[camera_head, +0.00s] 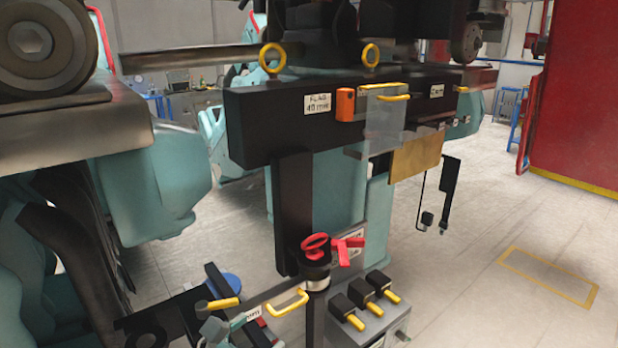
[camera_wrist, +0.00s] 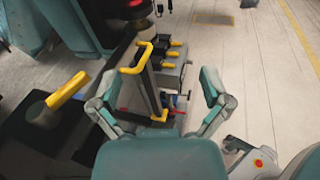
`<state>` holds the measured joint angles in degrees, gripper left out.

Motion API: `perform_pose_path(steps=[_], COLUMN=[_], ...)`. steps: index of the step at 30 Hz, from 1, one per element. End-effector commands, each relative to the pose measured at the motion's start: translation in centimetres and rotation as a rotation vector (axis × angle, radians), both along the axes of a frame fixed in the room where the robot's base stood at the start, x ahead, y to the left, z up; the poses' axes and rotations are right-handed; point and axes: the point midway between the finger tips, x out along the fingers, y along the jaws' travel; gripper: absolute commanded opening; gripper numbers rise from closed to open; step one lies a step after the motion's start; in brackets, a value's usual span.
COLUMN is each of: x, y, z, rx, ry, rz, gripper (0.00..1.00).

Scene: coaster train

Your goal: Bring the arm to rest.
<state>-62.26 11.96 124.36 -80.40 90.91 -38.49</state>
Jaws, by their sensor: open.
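In the wrist view my gripper (camera_wrist: 162,96) is open, with its two teal fingers spread wide apart. No object is held between them. Beyond the fingers, a yellow U-shaped handle (camera_wrist: 136,58) on a dark plate shows left of the middle. The same kind of handle shows low in the head view (camera_head: 287,304). A small teal-grey piece at the bottom edge of the head view may be part of my gripper, but I cannot tell. Whether a finger touches anything is not clear.
A box with several yellow-tipped black levers (camera_head: 363,298) stands beside a post with a red handwheel (camera_head: 315,242). A black beam (camera_head: 270,118) carries an orange block (camera_head: 345,104) and a clear panel. A red cabinet (camera_head: 580,120) stands right. Floor (camera_head: 500,225) at right is clear.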

Motion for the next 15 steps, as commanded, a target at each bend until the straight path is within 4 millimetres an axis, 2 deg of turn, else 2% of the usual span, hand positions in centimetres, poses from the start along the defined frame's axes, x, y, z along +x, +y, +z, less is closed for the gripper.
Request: perform_pose_path(steps=[8,11,15], x=[0.4,0.0,-1.4], y=[-6.3,-9.3,-14.4], z=[-0.2,-0.5,-0.9], rx=[0.225,0.347,0.599], ry=[0.046,0.056,0.05], rz=[-0.205,-0.309,-0.51], gripper=[0.98,0.98,0.98])
